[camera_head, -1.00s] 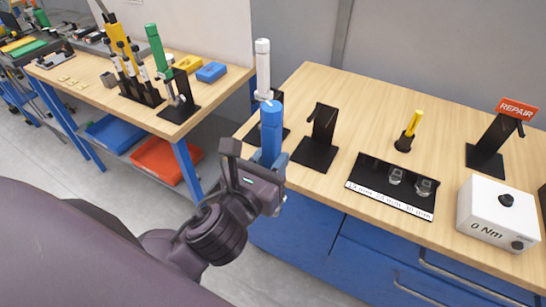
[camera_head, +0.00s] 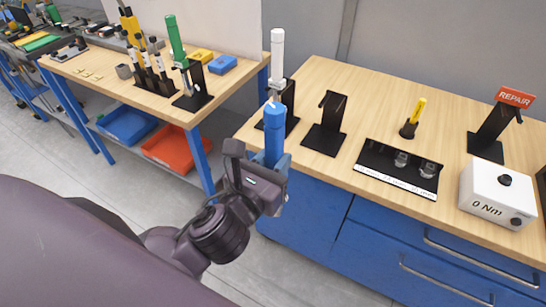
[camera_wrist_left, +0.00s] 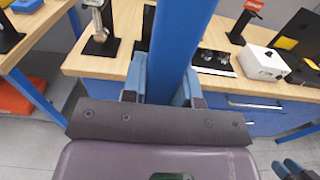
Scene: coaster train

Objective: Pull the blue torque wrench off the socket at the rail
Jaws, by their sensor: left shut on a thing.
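The blue torque wrench (camera_head: 275,128) stands roughly upright in my left gripper (camera_head: 270,165) in the head view, in front of the workbench's left edge. In the left wrist view, its blue handle (camera_wrist_left: 180,40) runs between the two blue fingers of the left gripper (camera_wrist_left: 163,85), which is shut on it. The wrench's lower end is hidden, and I see neither the rail nor a socket on it. What looks like my right gripper (camera_wrist_left: 290,168) shows at the bottom right corner of the left wrist view, too cut off to judge.
The bench (camera_head: 400,95) holds a white-handled wrench (camera_head: 277,52) on a stand, an empty black stand (camera_head: 328,125), a black tray (camera_head: 375,175) with two clear pieces, a white "0 Nm" box (camera_head: 497,190) and a REPAIR sign (camera_head: 515,97). A green-handled wrench (camera_head: 176,42) stands on the left table.

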